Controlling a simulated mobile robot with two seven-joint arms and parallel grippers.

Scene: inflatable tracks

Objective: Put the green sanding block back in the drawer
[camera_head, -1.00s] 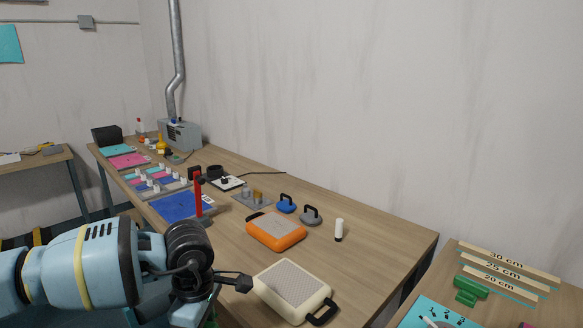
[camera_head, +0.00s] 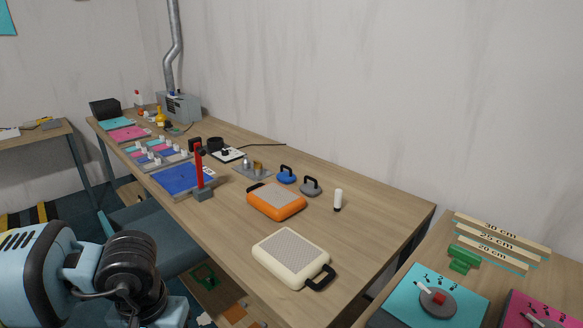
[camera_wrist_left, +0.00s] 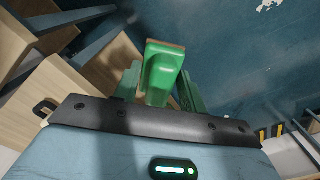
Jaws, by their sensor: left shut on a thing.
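The green sanding block (camera_wrist_left: 163,68), with a brown edge at its far end, is held between the two green fingers of my left gripper (camera_wrist_left: 158,88) in the left wrist view. In the head view my left wrist is at the lower left, and its fingertips are not clearly visible. An open wooden drawer (camera_head: 252,305) shows below the long workbench, with orange and brown pieces in it. A green piece with a dark opening (camera_head: 205,278) shows at its left side; I cannot tell what it is. My right gripper is not in view.
The long workbench (camera_head: 370,230) carries a cream case (camera_head: 291,257), an orange case (camera_head: 276,200) and a red post (camera_head: 199,172). A side table at the right holds a teal board (camera_head: 462,300). The wrist view shows wooden cabinet parts (camera_wrist_left: 90,80) at left and open blue floor (camera_wrist_left: 245,65).

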